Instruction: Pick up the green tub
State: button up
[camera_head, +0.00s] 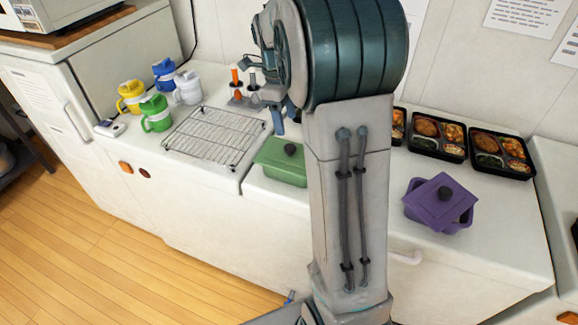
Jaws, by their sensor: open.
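The green tub (276,168) sits on the white counter at the middle of the view, with a green lid and a black knob. Its right side is hidden behind my arm. My gripper (285,118) shows partly at the left edge of my arm, above and behind the tub in the picture. It is open and apart from the tub, and nothing shows between its fingers. Part of the gripper is hidden by my arm.
A purple tub (433,215) with a tilted lid stands to the right. Bento trays (503,154) lie at the back right. A wire rack (212,137) lies left of the green tub, with yellow, blue, white and green mugs (155,113) beyond. An orange-handled item (236,80) stands behind the rack.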

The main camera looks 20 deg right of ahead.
aim_at(290, 147)
jog(key=f, duration=0.3)
jog(key=f+p, duration=0.1)
jog(key=f, duration=0.2)
jog(key=d+f, duration=0.1)
jog(key=f, duration=0.1)
jog(key=shift+s+f, duration=0.25)
jog(key=shift+f, duration=0.15)
grip_shut()
